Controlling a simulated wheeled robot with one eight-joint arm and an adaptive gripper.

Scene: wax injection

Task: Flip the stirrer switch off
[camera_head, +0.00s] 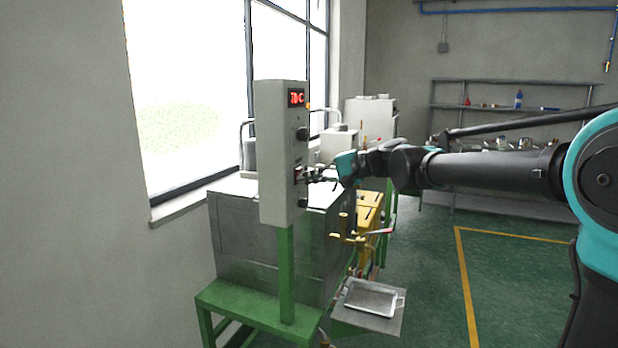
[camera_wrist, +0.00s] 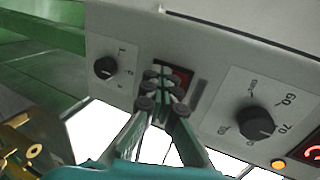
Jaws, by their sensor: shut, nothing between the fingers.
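The control box (camera_head: 278,150) is a tall pale panel on a green post. On its front is a dark switch with a red part (camera_wrist: 187,76), partly hidden behind my fingertips in the wrist view; its set position cannot be told. My gripper (camera_head: 309,176) reaches in from the right at the height of this switch. In the wrist view my gripper (camera_wrist: 160,84) is shut and empty, with its fingertips right in front of the switch. Whether they touch it cannot be told. No readable label marks the switch as the stirrer's.
A large dial (camera_wrist: 255,122) and a small knob (camera_wrist: 105,68) flank the switch. An orange lamp (camera_wrist: 278,164) and a red lit display (camera_head: 296,98) are on the panel too. A metal tank (camera_head: 240,245) stands behind the box. A small tray (camera_head: 370,299) lies below right.

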